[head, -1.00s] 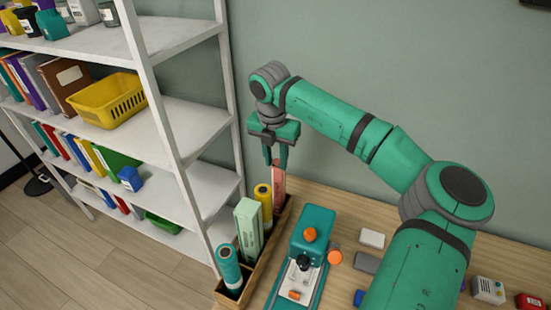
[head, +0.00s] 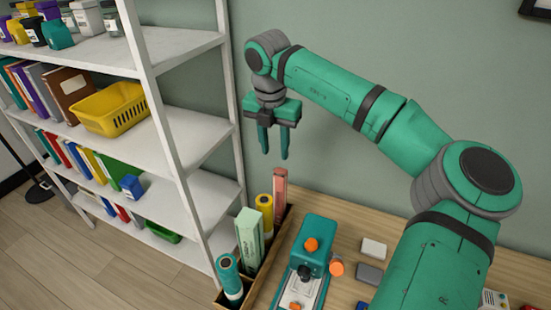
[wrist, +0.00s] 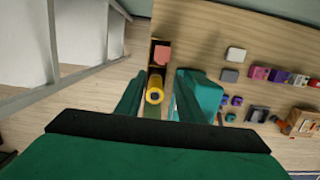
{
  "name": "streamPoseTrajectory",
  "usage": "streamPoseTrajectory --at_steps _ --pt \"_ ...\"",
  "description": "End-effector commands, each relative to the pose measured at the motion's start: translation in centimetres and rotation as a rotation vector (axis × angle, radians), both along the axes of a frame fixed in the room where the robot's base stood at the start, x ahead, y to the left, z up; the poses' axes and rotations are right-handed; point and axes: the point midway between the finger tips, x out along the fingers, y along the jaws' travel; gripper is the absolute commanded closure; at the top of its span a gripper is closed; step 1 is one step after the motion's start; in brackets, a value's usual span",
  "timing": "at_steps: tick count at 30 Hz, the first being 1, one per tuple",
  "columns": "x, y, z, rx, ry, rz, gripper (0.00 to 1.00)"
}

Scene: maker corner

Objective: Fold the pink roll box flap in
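The pink roll box (head: 280,188) stands upright at the far end of a narrow wooden holder (head: 262,268) along the table's left edge. Its top shows as a pink square in the wrist view (wrist: 162,54), and no raised flap is visible there. My gripper (head: 273,156) hangs above the holder, pointing down. Its two fingers are apart with nothing between them. It is clear of the box, higher and slightly to its left in the head view. In the wrist view the yellow roll (wrist: 155,92) shows between the fingers, well below them.
The holder also has a pale green box (head: 250,238) and a teal roll (head: 229,276). A teal machine with orange knobs (head: 305,260) stands just right of it. A white shelf unit (head: 185,120) rises close on the left. Small blocks lie on the table to the right.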

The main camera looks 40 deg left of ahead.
Motion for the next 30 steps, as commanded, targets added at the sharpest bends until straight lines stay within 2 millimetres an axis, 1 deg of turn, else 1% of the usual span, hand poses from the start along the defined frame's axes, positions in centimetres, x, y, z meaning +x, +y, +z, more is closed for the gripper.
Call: streamPoseTrajectory --at_steps 1,3,6,14,15,17,18,19,20,23,26,30 --pt "0.0 0.0 0.6 0.0 -0.002 0.0 0.66" --pt "-0.1 0.0 1.2 0.0 -0.002 0.0 0.66" --pt "-0.2 -0.1 1.7 0.0 0.0 0.0 0.66" --pt "-0.2 -0.1 1.8 0.0 0.0 0.0 0.66" --pt "-0.2 0.0 1.8 0.0 0.0 0.0 0.68" --pt "-0.2 -0.1 1.8 0.0 0.0 0.004 0.82" --pt "-0.2 -0.1 1.9 -0.002 -0.001 0.015 0.92" --pt "-0.3 -0.1 1.9 -0.003 -0.004 0.031 0.99" --pt "-0.3 -0.1 1.9 -0.006 -0.007 0.052 1.0" --pt "-0.3 -0.1 2.1 -0.021 -0.022 0.178 1.0" --pt "-0.4 -0.1 2.3 -0.046 -0.046 0.369 1.0" --pt "-0.5 -0.2 2.6 -0.094 -0.082 0.667 1.0"
